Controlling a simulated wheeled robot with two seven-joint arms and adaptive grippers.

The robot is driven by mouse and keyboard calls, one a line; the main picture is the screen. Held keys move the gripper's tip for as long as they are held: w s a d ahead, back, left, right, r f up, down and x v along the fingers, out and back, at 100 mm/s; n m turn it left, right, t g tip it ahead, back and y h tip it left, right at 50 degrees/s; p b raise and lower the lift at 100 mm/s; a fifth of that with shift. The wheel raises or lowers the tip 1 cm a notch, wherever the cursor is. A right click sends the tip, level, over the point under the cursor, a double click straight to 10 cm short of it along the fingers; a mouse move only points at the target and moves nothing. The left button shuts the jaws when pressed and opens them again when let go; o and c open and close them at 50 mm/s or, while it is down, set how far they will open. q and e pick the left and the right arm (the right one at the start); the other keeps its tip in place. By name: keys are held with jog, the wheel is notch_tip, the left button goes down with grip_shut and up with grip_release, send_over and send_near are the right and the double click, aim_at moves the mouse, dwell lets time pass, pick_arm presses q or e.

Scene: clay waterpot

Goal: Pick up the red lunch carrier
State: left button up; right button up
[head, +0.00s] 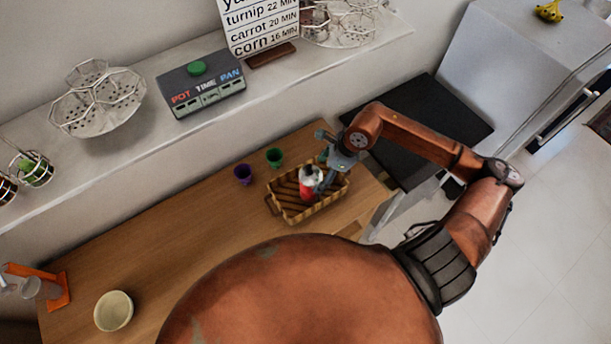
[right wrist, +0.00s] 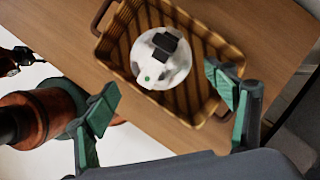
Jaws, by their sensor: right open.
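The red lunch carrier (head: 306,186) stands in a brown slatted basket (head: 290,215) on the wooden table. In the head view its side looks red and white. In the right wrist view I see its round white top (right wrist: 150,72) with a black handle and a small green mark. My right gripper (head: 327,178) is at the carrier's right side and hides part of it. In the right wrist view the open fingers (right wrist: 163,95) are spread wide, with the carrier ahead between them and nothing held. My left gripper is not in view.
A pale bowl (head: 114,311) and an orange stand (head: 55,287) are at the table's left. A shelf with a timer box (head: 203,88) runs behind. The table's middle left is clear.

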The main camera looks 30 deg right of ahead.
aim_at(316, 175)
jog(key=p+x, duration=0.1)
jog(key=x, duration=0.3)
jog(key=shift+w+a, duration=0.1)
jog(key=shift+w, duration=0.05)
jog(key=p+x, duration=0.1)
jog(key=x, duration=0.1)
jog(key=shift+w+f, duration=0.25)
jog(key=shift+f, duration=0.35)
jog(key=shift+a+f, duration=0.1)
jog(key=shift+f, duration=0.1)
jog(key=c, duration=1.7)
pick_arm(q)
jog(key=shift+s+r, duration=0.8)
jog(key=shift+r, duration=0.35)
pick_arm(e)
jog(key=shift+w+r, duration=0.1)
jog(key=shift+c, duration=0.6)
jog(key=shift+r, duration=0.1)
